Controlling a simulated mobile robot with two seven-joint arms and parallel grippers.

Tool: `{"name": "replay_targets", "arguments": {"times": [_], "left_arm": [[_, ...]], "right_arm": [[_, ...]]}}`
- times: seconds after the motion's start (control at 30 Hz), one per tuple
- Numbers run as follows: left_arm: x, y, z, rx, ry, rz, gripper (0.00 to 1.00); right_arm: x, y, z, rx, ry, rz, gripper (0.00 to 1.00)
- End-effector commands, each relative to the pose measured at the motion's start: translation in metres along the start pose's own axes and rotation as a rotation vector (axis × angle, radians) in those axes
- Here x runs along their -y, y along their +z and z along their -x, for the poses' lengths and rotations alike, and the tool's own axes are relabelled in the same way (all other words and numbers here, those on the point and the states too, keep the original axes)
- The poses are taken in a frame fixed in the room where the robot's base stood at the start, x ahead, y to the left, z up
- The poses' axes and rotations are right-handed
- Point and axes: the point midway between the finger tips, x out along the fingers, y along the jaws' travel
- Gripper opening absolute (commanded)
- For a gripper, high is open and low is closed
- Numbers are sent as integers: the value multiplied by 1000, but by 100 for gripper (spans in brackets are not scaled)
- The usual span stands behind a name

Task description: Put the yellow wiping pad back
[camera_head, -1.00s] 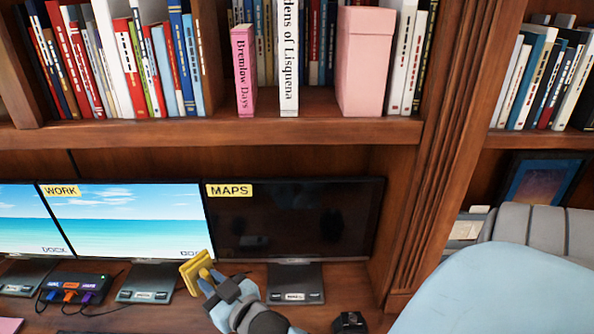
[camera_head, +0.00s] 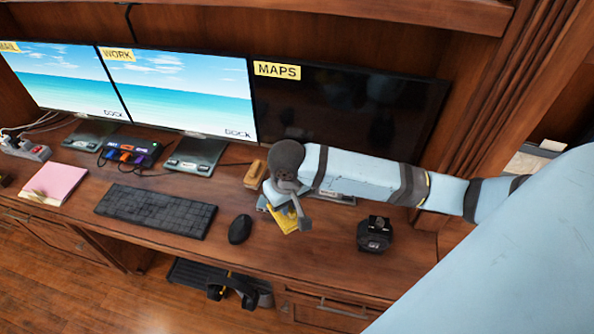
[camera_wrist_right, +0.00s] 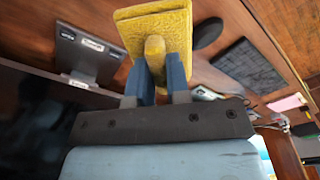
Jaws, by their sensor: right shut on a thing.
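The yellow wiping pad (camera_head: 287,222) is in my right gripper (camera_head: 281,205), over the desk in front of the dark MAPS monitor. In the right wrist view the pad (camera_wrist_right: 150,20) has a flat yellow face and a knob-like handle. The blue fingers of the right gripper (camera_wrist_right: 159,78) are shut on that handle. My forearm and wrist partly cover the pad in the head view. I cannot tell whether the pad touches the desk. My left gripper is not in view.
On the desk (camera_head: 300,250) are a black keyboard (camera_head: 157,210), a mouse (camera_head: 240,229), a small black device (camera_head: 375,234) and a tan block (camera_head: 255,174). Monitors line the back, including the dark MAPS monitor (camera_head: 345,105). A strip of front desk is clear.

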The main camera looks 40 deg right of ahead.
Motion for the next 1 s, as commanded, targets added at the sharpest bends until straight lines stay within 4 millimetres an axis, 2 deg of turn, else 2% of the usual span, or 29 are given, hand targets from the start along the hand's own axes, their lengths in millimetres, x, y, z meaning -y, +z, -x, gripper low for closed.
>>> {"name": "replay_targets", "arguments": {"times": [0.03, 0.1, 0.27, 0.7, 0.83, 1.0], "left_arm": [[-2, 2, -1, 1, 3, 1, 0], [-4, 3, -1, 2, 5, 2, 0], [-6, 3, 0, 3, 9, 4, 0], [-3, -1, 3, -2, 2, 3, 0], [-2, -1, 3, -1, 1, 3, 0], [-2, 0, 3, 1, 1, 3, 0]], "right_arm": [[-9, 4, -2, 27, 2, -2, 0], [-15, 9, -2, 56, -3, -3, 0], [-19, 14, -18, 80, -7, -5, 0], [-17, 22, -131, 77, -9, -4, 0], [-17, 23, -153, 74, -9, -4, 0], [-17, 24, -166, 74, -10, -3, 0]]}}
